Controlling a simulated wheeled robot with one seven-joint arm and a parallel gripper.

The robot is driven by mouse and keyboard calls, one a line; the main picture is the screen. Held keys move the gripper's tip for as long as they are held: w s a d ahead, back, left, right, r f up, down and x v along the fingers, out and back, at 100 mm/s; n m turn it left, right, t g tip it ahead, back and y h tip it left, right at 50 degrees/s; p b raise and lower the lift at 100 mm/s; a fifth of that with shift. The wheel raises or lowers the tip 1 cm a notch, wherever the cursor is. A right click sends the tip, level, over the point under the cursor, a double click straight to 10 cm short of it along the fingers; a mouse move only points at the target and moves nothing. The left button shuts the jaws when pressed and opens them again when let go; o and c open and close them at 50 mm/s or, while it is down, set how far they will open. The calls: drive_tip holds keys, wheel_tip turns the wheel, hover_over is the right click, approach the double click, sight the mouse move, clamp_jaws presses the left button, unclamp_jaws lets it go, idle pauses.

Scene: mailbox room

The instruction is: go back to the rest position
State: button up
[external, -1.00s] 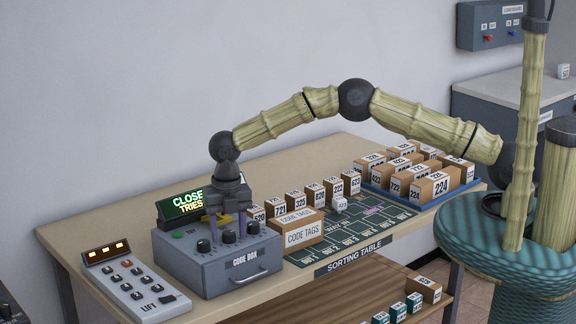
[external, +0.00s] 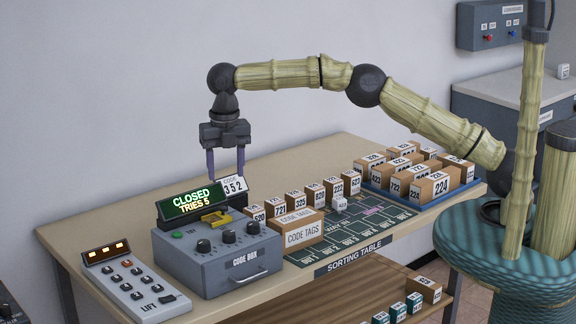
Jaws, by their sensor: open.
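My gripper (external: 226,166) is open and empty, its two purple fingers pointing down above the back of the code box (external: 240,270). The grey code box has several black knobs, a green button and a yellow part (external: 216,218) on top. Its screen (external: 192,204) reads "CLOSED TRIES 5". A white code card (external: 234,187) reading "CODE 352" stands behind the box, right beside and partly behind the fingers. I cannot tell whether the fingers touch it.
A LIFT keypad (external: 135,287) lies left of the box. A CODE TAGS box (external: 304,234), a row of numbered parcels (external: 317,194) and a blue tray (external: 444,197) of parcels stand to the right on the sorting table (external: 354,257).

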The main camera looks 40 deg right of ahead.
drive_tip(key=shift+r, duration=0.75)
drive_tip(key=s+d+m+t, duration=0.1)
drive_tip(key=s+d+m, duration=0.1)
drive_tip(key=d+m, duration=0.8)
drive_tip(key=s+d+m+t, duration=0.15)
drive_tip(key=d+m, duration=0.45)
drive_tip(key=d, duration=0.9)
drive_tip(key=s+d+f+m, duration=0.2)
drive_tip(key=s+d+m, duration=0.5)
drive_tip(key=s+d, duration=0.2)
drive_tip(key=s+d+f+m, duration=0.2)
drive_tip(key=s+d+m, duration=0.6)
drive_tip(key=d, duration=0.1)
drive_tip(key=shift+s+f, duration=0.35)
